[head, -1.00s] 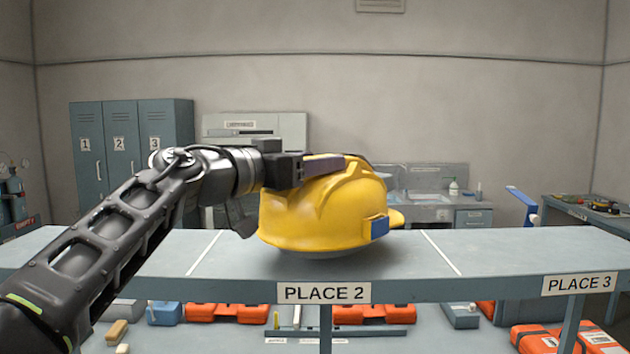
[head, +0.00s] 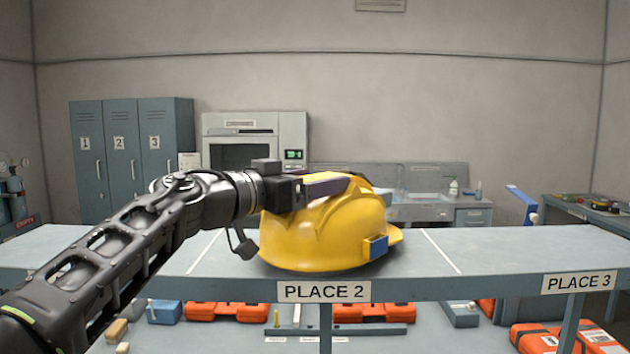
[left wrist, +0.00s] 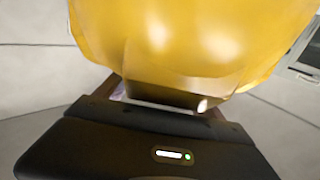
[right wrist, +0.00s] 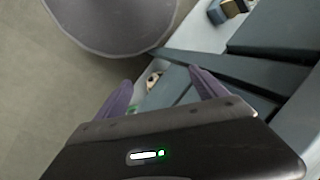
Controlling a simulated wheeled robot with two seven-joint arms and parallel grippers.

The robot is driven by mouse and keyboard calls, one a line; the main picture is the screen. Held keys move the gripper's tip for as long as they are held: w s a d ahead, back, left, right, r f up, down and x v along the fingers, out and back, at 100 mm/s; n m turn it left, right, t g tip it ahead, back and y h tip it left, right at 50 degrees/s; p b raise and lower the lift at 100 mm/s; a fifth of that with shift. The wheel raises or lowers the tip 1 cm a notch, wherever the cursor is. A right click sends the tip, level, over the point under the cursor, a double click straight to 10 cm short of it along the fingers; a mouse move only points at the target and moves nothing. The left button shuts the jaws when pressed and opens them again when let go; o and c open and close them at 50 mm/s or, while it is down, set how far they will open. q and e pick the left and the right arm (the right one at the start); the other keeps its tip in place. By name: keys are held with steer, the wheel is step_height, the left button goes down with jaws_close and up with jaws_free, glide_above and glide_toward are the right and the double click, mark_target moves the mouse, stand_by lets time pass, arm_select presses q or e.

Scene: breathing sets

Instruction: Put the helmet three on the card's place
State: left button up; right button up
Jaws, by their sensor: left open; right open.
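The yellow helmet (head: 322,237), with a blue block on its side, sits on the shelf section labelled PLACE 2 (head: 324,291). My left gripper (head: 328,186) is open at the helmet's upper left, its fingers partly hidden by the shell. In the left wrist view the helmet (left wrist: 195,40) fills the top and hides the fingertips. I cannot tell whether the fingers touch it. My right gripper (right wrist: 162,88) is open and empty, away from the helmet, pointing at floor and shelf parts. I see no card and no number on the helmet.
The PLACE 3 section (head: 578,282) of the shelf (head: 500,249) is bare in view, and the section left of PLACE 2 has my left arm over it. Orange cases (head: 227,312) and a blue box (head: 165,312) lie on the lower level. Lockers (head: 133,155) stand behind.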

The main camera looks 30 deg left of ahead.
arm_select(q)
steer(key=shift+r, duration=0.15)
steer(key=b+v, duration=0.2)
steer(key=v, duration=1)
stand_by(0.6)
